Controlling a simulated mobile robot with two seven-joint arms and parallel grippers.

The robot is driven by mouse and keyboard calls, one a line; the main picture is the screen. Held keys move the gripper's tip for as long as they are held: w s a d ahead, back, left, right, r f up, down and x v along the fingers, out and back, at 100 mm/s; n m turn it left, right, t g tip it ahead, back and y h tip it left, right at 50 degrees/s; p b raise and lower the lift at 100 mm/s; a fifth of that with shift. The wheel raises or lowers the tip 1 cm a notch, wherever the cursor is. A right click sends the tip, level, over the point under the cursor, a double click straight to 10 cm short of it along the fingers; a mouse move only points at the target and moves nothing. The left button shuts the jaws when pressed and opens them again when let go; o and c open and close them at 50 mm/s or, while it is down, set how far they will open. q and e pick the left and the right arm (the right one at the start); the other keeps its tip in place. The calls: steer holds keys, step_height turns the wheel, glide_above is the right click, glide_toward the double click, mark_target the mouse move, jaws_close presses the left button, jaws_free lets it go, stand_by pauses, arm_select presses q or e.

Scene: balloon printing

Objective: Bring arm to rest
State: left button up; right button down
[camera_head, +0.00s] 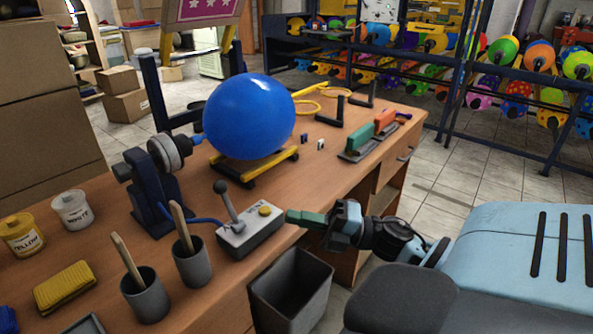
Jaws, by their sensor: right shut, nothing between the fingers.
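My right gripper (292,216) comes in from the right side of the head view. It is shut and empty, just right of the control box (252,232) with its lever and yellow button, at the table's front edge. I cannot tell whether it touches the box. My left gripper does not show. A big blue balloon (248,116) sits on a yellow stand (228,168) on the wooden table (345,185), beside a dark blue device with a grey round nozzle (170,152).
Two grey cups (146,296) with wooden sticks, a yellow sponge (64,288) and paint jars (72,210) stand at the left. Stamps (372,138) lie on the right of the table. A dark bin (290,290) stands below the front edge. Racks of balloons (540,60) stand behind.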

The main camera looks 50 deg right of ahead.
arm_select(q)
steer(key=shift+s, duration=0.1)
arm_select(e)
steer(key=s+a+f+m+h+p, duration=0.25)
steer(key=f+m+h, duration=0.25)
steer(key=f+m, duration=0.25)
steer(key=s+a+f+m+h+p, duration=0.1)
steer(key=s+f+m+h+p, duration=0.1)
steer(key=s+f+m+h, duration=0.45)
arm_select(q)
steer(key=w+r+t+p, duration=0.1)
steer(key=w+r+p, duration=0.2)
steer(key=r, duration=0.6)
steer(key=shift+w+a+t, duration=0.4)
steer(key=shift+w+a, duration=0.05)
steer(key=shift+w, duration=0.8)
arm_select(e)
steer(key=s+a+f+m+g, duration=0.7)
steer(key=s+a+f+m, duration=0.4)
steer(key=s+a+f, duration=0.2)
steer(key=shift+s+a+f+g+y, duration=0.15)
steer(key=shift+s+a+g+y, duration=0.2)
steer(key=shift+s, duration=0.65)
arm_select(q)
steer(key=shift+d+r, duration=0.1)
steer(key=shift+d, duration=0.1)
arm_select(e)
steer(key=shift+d, duration=0.1)
